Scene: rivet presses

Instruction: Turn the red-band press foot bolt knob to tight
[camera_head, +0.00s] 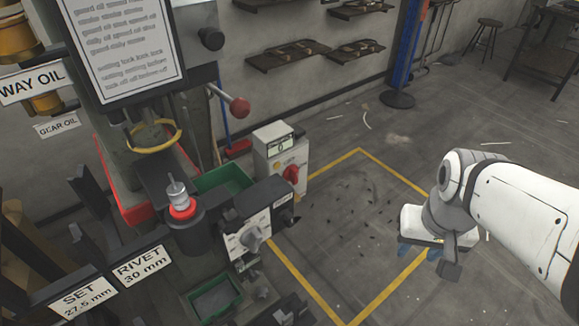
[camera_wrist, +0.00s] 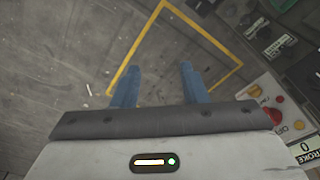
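A rivet press (camera_head: 110,118) stands at the left of the head view. A red ring (camera_head: 183,210) circles its lower post, and a yellow ring (camera_head: 152,138) hangs around a part above. A grey rotary knob (camera_head: 250,240) sits on a pale dial plate at the press front. I cannot tell whether it is the foot bolt knob; no foot bolt is clearly visible. My gripper (camera_wrist: 157,82) has two blue fingers spread apart with nothing between them. In the head view my gripper (camera_head: 420,252) hangs over the floor, right of the press and well apart from it.
A control box (camera_head: 276,150) with a red knob (camera_head: 291,173) stands beside the press; it also shows at right in the wrist view (camera_wrist: 285,115). Green trays (camera_head: 215,300) sit low at the press. The yellow-lined floor (camera_head: 355,220) between press and gripper is open.

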